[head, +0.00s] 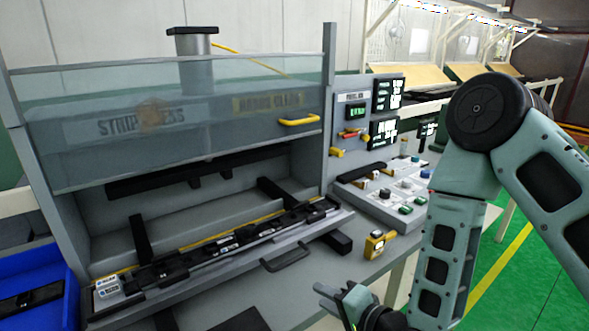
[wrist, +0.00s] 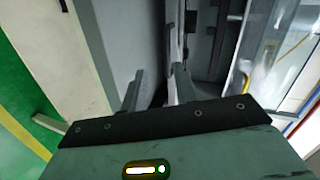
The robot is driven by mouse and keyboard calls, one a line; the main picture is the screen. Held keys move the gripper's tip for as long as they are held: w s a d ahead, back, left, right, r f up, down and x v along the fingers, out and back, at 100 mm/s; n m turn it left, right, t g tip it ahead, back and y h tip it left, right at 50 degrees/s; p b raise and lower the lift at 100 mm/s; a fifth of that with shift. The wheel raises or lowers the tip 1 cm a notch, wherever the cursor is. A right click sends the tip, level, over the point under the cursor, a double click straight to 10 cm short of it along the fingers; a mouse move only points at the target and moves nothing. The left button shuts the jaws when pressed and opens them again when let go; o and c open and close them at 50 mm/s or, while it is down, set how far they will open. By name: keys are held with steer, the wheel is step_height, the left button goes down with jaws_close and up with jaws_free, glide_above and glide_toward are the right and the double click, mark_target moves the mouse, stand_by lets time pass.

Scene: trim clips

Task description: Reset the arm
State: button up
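My gripper (head: 328,294) is at the lower middle of the head view, in front of the bench's front edge. In the wrist view its two fingers stand apart with a gap between them (wrist: 157,78), and nothing shows between them. My arm comes down from the right side of the head view, bent at a dark round joint. A long black trim strip (head: 228,240) lies along the front of the press fixture, apart from my gripper.
The press has a clear raised guard (head: 180,120) with a yellow handle (head: 299,121). A yellow device (head: 379,244) and a button panel (head: 385,188) are on the bench right of it. A blue bin (head: 40,275) is at the left. Green floor is open at the right.

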steer(key=s+d+r+n+g+h, duration=0.3)
steer(key=s+r+n, duration=0.4)
steer(key=s, duration=0.3)
steer(key=s+d+r+n+g+h, duration=0.3)
steer(key=s+r+n+g+h, duration=0.2)
steer(key=s, duration=0.6)
step_height(320, 180, up, 3)
steer(key=n+g, duration=0.3)
steer(key=n, duration=0.1)
steer(key=shift+s+d+f, duration=0.15)
steer(key=shift+s+d, duration=0.05)
stand_by(0.4)
